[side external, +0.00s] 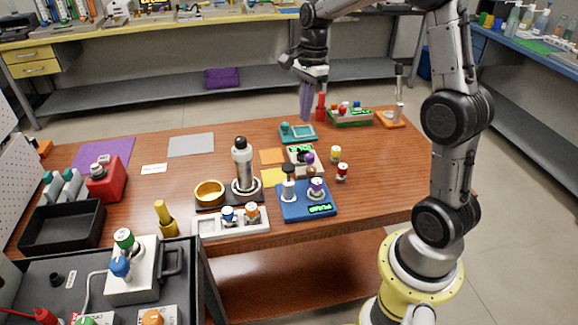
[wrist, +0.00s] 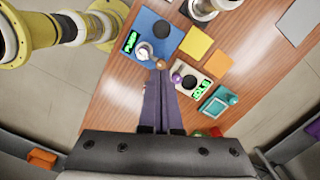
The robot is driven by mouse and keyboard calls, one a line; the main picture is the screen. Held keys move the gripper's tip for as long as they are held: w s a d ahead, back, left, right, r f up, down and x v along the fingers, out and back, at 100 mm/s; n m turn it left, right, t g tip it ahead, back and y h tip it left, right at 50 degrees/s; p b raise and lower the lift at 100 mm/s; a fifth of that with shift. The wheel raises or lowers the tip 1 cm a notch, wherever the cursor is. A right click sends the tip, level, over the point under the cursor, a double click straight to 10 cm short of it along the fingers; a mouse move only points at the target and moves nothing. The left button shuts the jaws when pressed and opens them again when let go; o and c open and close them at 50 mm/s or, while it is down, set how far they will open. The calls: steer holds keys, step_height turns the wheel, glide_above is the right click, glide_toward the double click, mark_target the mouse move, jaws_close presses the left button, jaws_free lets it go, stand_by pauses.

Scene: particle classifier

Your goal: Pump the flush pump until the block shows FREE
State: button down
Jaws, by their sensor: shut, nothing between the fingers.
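The flush pump block is a blue base (side external: 299,211) at the table's front middle, also in the wrist view (wrist: 171,42). It carries an upright plunger with a black top (side external: 288,171), a purple-topped knob (side external: 317,184) and a green display (side external: 318,209). The display appears to read PUMP in the wrist view (wrist: 131,42). My gripper (side external: 305,117) is shut and empty, pointing down, above the table's back part and well apart from the pump. Its closed purple fingers also show in the wrist view (wrist: 157,78).
A pale block (wrist: 187,82) with a green display apparently reading IDLE stands behind the pump. A teal device (side external: 299,134), a green tray (side external: 350,119) and small knobs (side external: 342,170) stand nearby. A tall black-and-steel cylinder (side external: 242,165) stands left of the pump.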

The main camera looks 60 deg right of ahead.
glide_toward(290, 164)
steer(key=shift+r, duration=0.3)
stand_by(0.4)
steer(key=f, duration=0.5)
steer(key=shift+a+f, duration=0.35)
steer(key=shift+f, duration=0.65)
steer(key=shift+w, duration=0.1)
